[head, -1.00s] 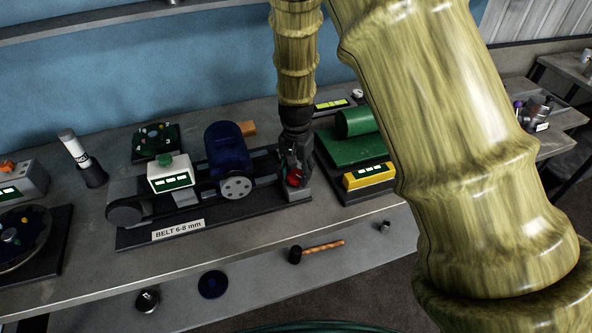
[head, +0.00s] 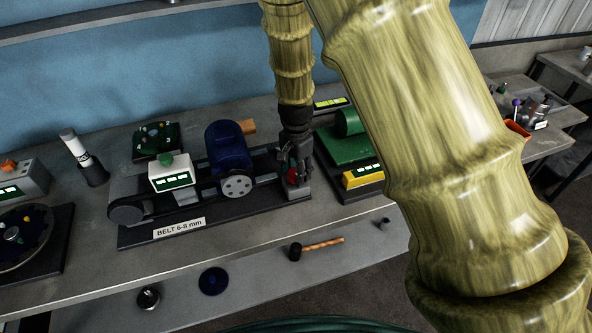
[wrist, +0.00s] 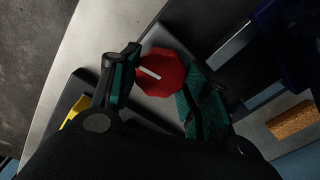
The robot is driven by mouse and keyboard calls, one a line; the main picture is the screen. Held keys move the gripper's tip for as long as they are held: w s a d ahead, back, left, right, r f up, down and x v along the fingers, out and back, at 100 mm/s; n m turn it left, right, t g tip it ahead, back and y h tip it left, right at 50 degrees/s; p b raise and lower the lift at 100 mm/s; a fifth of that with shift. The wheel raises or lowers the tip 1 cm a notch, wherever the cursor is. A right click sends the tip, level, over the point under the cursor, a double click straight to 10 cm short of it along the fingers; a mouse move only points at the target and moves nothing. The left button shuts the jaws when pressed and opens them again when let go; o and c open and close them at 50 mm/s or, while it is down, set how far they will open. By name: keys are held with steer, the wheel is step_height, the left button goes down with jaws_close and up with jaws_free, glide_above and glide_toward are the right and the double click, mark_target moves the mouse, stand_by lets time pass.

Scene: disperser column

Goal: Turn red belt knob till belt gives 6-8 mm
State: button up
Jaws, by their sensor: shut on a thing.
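The red belt knob (wrist: 161,73) sits at the right end of the belt rig and has a white pointer line on its face. In the head view only a bit of the knob (head: 292,176) shows behind the fingers. My gripper (wrist: 155,85) is shut on the knob, one finger on either side; it also shows in the head view (head: 297,168). The blue motor (head: 228,148) with its grey pulley stands left of the gripper. A white gauge box (head: 171,174) with a green display and green button sits over the belt; its reading is too small to tell. A label (head: 179,229) reads "BELT 6-8 mm".
A green machine with a yellow display box (head: 363,177) stands close right of my gripper. A white-and-black cylinder (head: 78,151) and a grey display box stand at the left. A mallet (head: 316,247) and round parts lie on the lower shelf.

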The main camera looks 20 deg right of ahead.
mark_target(296, 173)
steer(key=shift+w+r, duration=0.1)
steer(key=shift+w, duration=0.05)
steer(key=o, duration=1)
step_height(296, 173, up, 12)
stand_by(0.5)
